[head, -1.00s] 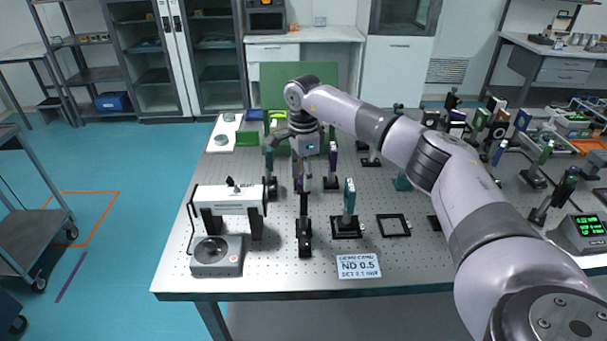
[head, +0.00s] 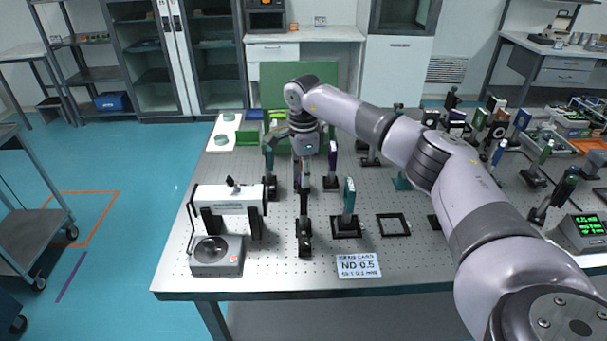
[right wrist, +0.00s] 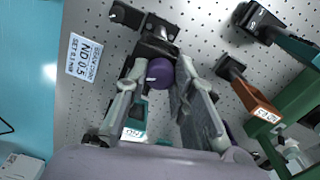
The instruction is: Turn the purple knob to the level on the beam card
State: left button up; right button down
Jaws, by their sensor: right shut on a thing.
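The purple knob (right wrist: 159,73) shows in the right wrist view, on a dark mount (right wrist: 152,48) bolted to the table. My right gripper (right wrist: 161,78) points down with its fingers on either side of the knob, shut on it. My left gripper is not in view.
A teal plate on a post (head: 348,205) stands close on the right. A meter with green digits (head: 582,228) is at far right.

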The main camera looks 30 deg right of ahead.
jog(key=m, duration=0.3)
jog(key=shift+r+m, duration=0.1)
jog(key=shift+m, duration=0.3)
jog(key=m, duration=0.3)
jog(key=shift+m, duration=0.3)
jog(key=m, duration=0.4)
jog(key=shift+m+p, duration=0.4)
jog(key=shift+m, duration=1.6)
jog(key=c, duration=1.3)
grip_release()
jog(key=shift+c, duration=0.2)
